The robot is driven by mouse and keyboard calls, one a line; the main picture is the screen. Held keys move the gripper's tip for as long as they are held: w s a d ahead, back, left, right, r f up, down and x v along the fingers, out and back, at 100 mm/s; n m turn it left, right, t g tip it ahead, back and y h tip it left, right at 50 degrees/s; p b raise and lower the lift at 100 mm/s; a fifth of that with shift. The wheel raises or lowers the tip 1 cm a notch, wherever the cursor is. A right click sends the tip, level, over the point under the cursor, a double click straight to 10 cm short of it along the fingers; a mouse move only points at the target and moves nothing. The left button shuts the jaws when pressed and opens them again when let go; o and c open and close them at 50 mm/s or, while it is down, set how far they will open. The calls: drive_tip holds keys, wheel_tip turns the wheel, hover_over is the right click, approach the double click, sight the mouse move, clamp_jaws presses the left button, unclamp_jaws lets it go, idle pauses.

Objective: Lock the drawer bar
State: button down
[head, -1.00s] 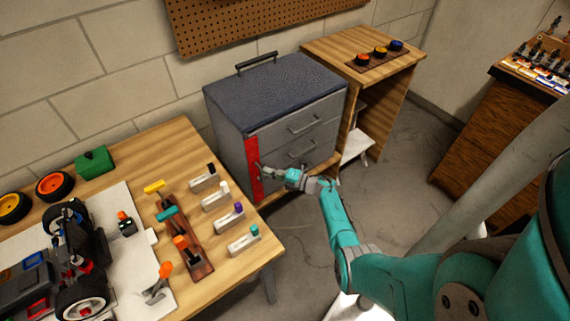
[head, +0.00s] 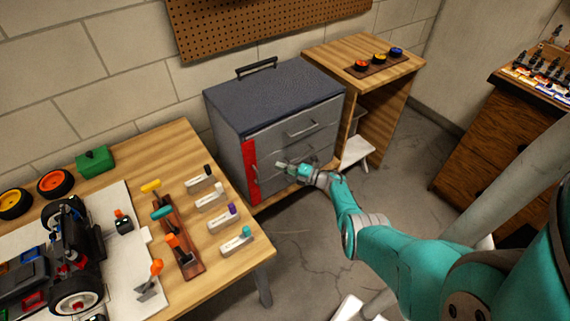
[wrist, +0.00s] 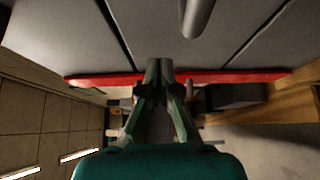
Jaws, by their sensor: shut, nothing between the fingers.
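The grey drawer cabinet (head: 280,93) stands against the wall with its drawers flush. The red drawer bar (head: 251,171) runs upright along the left edge of its front. In the wrist view the bar (wrist: 235,76) crosses the picture as a narrow red strip behind my fingertips. My gripper (head: 282,165) is shut and empty, in front of the drawers and to the right of the bar.
A drawer handle (wrist: 197,16) lies close to my fingers. A workbench (head: 228,262) with a toy car and several tools stands at the left. A wooden side stand (head: 395,108) stands right of the cabinet. The floor (head: 300,235) in front is mostly clear.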

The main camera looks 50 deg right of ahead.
drive_tip(key=shift+w+d, duration=0.15)
drive_tip(key=shift+d, duration=0.9)
drive_tip(key=shift+d, duration=0.1)
